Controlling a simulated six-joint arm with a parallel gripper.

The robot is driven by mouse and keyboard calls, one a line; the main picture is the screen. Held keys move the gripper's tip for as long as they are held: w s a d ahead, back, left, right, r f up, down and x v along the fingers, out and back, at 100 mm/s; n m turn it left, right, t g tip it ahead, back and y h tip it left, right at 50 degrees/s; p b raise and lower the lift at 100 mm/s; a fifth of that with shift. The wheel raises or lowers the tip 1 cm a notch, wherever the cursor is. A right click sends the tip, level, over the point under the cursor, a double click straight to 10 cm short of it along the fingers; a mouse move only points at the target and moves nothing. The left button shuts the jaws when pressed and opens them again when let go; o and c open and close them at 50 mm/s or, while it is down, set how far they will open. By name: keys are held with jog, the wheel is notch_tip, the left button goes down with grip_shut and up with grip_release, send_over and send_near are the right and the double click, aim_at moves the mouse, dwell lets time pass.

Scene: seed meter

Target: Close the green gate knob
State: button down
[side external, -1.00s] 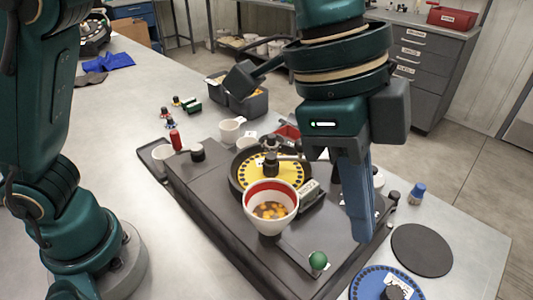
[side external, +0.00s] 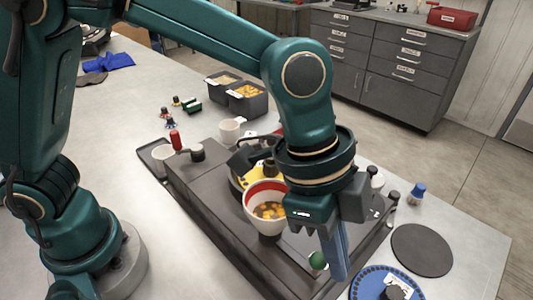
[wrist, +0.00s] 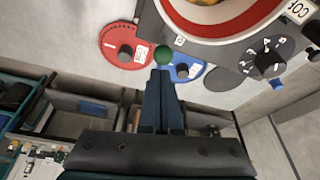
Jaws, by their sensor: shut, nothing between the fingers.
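The green gate knob (side external: 317,261) is a small ball at the front end of the dark seed meter base (side external: 215,213), below the white hopper with a red inner band (side external: 264,196). The hopper holds orange seeds. My gripper (side external: 338,277) points down with its blue fingers shut and empty, just right of the knob, partly overlapping it in the side view. In the wrist view the knob (wrist: 164,56) shows just beyond the fingertips (wrist: 161,71). I cannot tell whether they touch it. My wrist hides part of the yellow plate (side external: 236,183).
A blue seed plate (side external: 365,286) lies at the front right, with a dark round mat (side external: 422,250) behind it. A blue-capped bottle (side external: 417,193) stands nearby. A red plate (wrist: 112,41) shows in the wrist view. A red-handled crank (side external: 176,141) is on the base's far left end.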

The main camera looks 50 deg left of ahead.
aim_at(317, 252)
jog(key=shift+a, duration=0.2)
jog(key=shift+s+a, duration=0.1)
jog(key=shift+a, duration=1.4)
jog(key=shift+f, duration=0.1)
jog(key=shift+d, duration=0.1)
